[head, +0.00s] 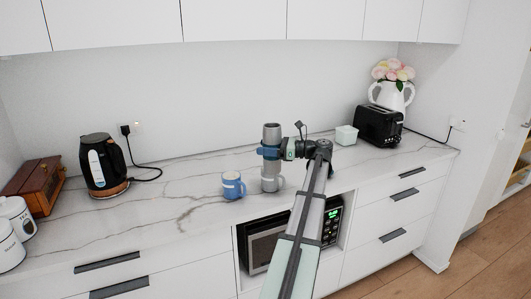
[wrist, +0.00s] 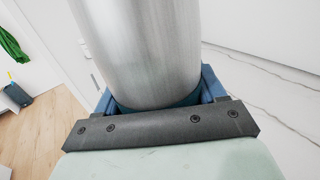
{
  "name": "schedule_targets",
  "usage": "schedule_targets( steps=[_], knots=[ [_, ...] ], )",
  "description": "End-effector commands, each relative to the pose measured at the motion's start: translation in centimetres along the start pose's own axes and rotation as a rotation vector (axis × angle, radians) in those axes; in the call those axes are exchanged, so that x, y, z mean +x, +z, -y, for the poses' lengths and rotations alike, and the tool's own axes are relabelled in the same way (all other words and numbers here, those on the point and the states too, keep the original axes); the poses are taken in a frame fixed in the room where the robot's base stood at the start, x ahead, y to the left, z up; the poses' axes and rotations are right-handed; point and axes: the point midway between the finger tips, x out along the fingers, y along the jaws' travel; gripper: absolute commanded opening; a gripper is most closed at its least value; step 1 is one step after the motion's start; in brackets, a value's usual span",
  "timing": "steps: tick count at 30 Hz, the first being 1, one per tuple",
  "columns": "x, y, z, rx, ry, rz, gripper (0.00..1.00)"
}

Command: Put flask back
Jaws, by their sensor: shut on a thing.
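The flask (head: 271,132) is a tall grey metallic cylinder, held upright above the countertop or close to it. My gripper (head: 269,152) is shut around its middle, with blue fingers on its sides. In the wrist view the flask (wrist: 145,50) fills the centre between the blue fingers (wrist: 158,98). I cannot tell whether the flask touches the counter.
A kettle (head: 100,165) is at the left; a pale green box (head: 346,135) and black toaster (head: 379,125) are at the right. A microwave (head: 268,243) sits below.

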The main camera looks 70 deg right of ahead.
Motion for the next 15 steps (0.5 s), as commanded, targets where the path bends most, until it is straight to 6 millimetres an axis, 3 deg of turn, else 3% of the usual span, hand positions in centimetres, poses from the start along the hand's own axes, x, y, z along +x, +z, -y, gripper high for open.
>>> schedule_targets(
  steps=[15],
  knots=[
    [-0.11,0.99,-0.02,-0.001,0.0,0.018,0.12]
  ],
)
